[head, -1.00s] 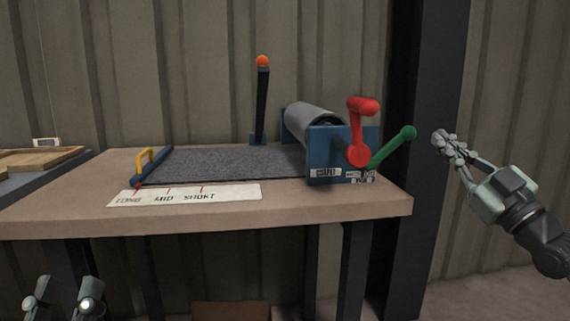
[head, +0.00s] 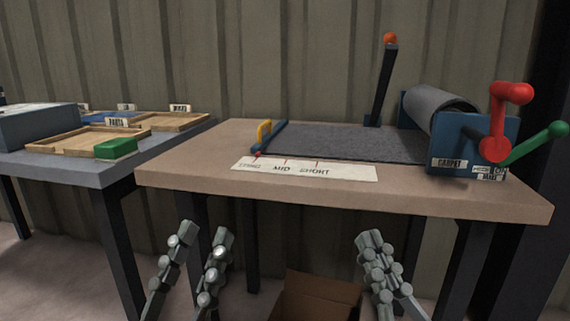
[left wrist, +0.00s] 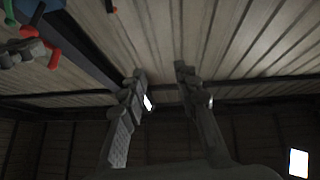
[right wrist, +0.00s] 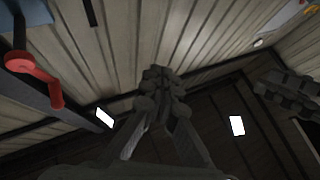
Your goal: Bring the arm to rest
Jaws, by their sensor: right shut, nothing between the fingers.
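My left gripper (head: 200,238) is low in the head view, in front of the bench, with its two fingers apart and nothing between them. Its fingers also stand apart in the left wrist view (left wrist: 160,74). My right gripper (head: 372,240) is to the right of it, also in front of the bench, with its fingers together and empty. In the right wrist view its fingertips (right wrist: 160,76) meet. Both grippers are clear of the machine on the bench.
A cardboard box (head: 318,298) is below. Trays (head: 75,143) lie on the left table.

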